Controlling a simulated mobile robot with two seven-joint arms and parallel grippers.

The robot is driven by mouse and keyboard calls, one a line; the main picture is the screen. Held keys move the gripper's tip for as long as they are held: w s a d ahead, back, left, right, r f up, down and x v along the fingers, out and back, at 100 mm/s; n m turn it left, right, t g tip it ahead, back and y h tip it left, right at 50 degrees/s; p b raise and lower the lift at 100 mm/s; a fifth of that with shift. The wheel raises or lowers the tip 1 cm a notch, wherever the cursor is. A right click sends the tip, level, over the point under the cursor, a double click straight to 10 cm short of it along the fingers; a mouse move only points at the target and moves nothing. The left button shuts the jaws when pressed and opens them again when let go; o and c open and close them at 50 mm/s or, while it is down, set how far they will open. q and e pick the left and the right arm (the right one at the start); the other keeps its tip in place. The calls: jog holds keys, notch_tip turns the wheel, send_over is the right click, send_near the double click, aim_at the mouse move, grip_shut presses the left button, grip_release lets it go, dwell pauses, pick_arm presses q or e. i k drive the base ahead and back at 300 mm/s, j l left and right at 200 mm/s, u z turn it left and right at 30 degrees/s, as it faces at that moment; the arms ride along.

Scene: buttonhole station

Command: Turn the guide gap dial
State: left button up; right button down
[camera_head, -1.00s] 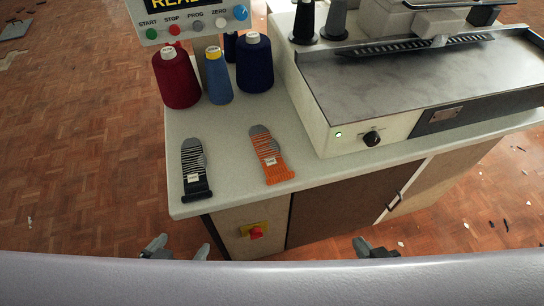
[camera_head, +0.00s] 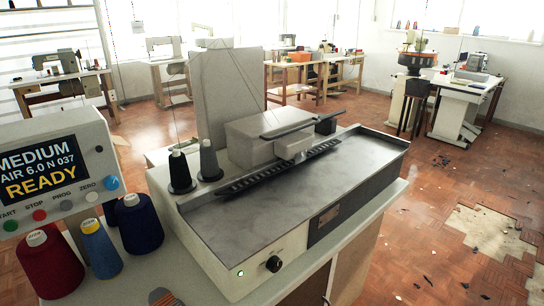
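Neither of my grippers shows in the head view now.
A control panel (camera_head: 50,172) reading READY stands at the left. Red (camera_head: 48,262), blue (camera_head: 100,248) and navy (camera_head: 139,222) thread cones stand below it. Open floor lies to the right.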

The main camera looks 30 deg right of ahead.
aim_at(274, 264)
jog(key=k+l, duration=0.15)
jog(key=k, duration=0.2)
jog(key=k+l, duration=0.1)
jog(key=l, duration=0.45)
jog(key=i+l, duration=0.1)
jog(key=l, duration=1.45)
jog(key=i+l, duration=0.15)
jog(key=l, duration=0.6)
